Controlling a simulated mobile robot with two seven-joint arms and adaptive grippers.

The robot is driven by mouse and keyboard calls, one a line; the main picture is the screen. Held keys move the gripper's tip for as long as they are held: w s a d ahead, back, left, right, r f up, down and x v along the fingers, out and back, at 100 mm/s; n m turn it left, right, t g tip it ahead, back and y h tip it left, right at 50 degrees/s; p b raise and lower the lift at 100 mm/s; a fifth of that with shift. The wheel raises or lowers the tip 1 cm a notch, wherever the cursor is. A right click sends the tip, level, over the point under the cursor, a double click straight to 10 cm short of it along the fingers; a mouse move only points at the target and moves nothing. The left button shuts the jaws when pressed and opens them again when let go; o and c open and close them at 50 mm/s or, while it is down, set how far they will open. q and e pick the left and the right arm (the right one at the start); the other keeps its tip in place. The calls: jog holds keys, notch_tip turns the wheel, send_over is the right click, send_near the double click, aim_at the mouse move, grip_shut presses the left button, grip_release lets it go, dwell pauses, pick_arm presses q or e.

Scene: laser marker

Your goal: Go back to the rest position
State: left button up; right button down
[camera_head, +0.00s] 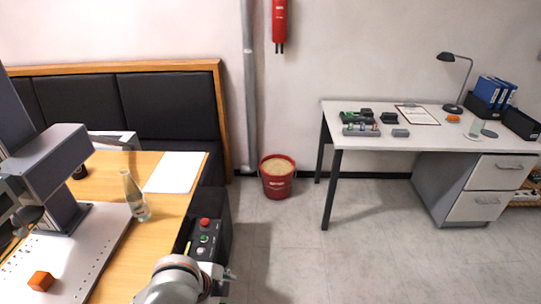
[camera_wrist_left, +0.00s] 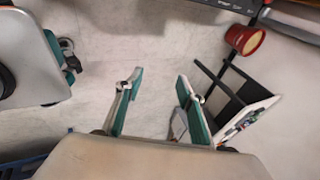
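In the left wrist view my left gripper (camera_wrist_left: 159,82) is open, with its two teal-edged fingers apart and only bare floor between them. It holds nothing. In the head view a rounded grey link of my own arm shows at the bottom, beside the control box, but I cannot make out my left gripper's fingers there. My right gripper is not clearly in either view.
A red bucket (camera_head: 277,182) and desk (camera_head: 380,141) stand farther back. Middle floor is clear.

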pick_arm(q)
jog(key=s+a+r+n+t+y, duration=0.15)
jog(key=s+a+n+y, duration=0.35)
jog(key=a, duration=0.8)
jog(key=s+a+r+n+t+y, duration=0.15)
jog(key=s+a+n, duration=0.5)
jog(key=a, duration=0.65)
jog(key=w+d+f+n+t+h, duration=0.1)
jog(key=d+f+h, duration=0.5)
jog(key=d+f, duration=0.9)
jog(key=n+t, duration=0.1)
jog(key=n, duration=0.1)
jog(key=shift+f+n+t, duration=0.3)
jog(key=shift+f+n, duration=0.05)
jog(key=shift+w, duration=0.15)
